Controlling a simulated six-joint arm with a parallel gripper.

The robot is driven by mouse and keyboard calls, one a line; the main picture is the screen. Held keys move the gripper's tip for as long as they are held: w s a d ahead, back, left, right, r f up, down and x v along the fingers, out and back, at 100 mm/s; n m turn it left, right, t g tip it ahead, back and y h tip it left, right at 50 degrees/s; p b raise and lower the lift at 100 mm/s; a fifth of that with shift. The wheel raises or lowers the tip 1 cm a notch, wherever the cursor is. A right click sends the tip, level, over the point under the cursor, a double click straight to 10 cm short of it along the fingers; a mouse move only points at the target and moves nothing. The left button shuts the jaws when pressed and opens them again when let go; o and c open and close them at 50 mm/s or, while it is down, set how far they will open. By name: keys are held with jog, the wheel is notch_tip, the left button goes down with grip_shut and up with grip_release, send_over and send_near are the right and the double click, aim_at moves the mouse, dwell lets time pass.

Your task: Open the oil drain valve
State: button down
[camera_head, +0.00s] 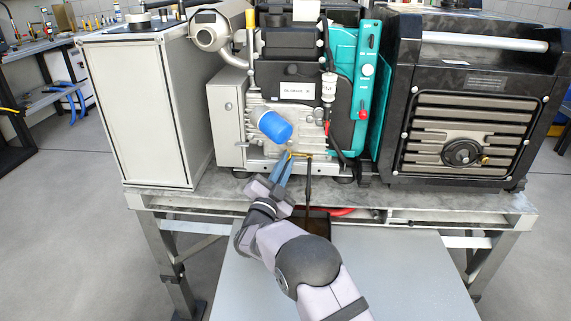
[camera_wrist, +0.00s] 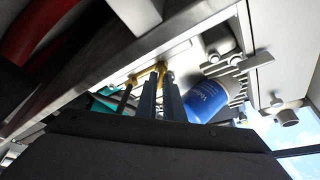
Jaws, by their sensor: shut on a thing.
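The oil drain valve (camera_head: 301,155) is a small yellow piece low on the front of the engine, just below the blue oil filter (camera_head: 274,126). My gripper (camera_head: 287,158) reaches up to it from below and in front, its blue-grey fingertips at the valve's left end. In the wrist view the fingers (camera_wrist: 162,76) are close together, shut on the yellow valve (camera_wrist: 161,67). The fingertips hide part of the valve, and I cannot tell its exact handle angle. The blue filter (camera_wrist: 206,101) shows just right of the fingers there.
A dark vertical tube (camera_head: 308,183) hangs just right of my gripper, above a dark tray (camera_head: 318,226). A red hose (camera_head: 342,211) lies beside the tray. The metal bench edge (camera_head: 410,207) runs close by. A grey box (camera_head: 138,115) and a black unit (camera_head: 470,100) flank the engine.

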jog(key=n, duration=0.1)
jog(key=n+y+b, duration=0.1)
jog(key=n, duration=0.1)
jog(key=shift+d+f+t, duration=0.1)
jog(key=shift+f+t, duration=0.1)
jog(key=shift+t, duration=0.2)
jog(key=n+y, duration=0.1)
jog(key=n, duration=0.1)
jog(key=shift+r+n+t, duration=0.15)
jog(key=shift+n+t, duration=0.15)
jog(key=c, duration=1.9)
grip_release()
jog(key=shift+c, duration=0.2)
jog(key=shift+s, duration=0.1)
jog(key=shift+s+f, duration=0.25)
jog(key=shift+s, duration=0.25)
jog(key=s+a, duration=0.2)
jog(key=s, duration=1)
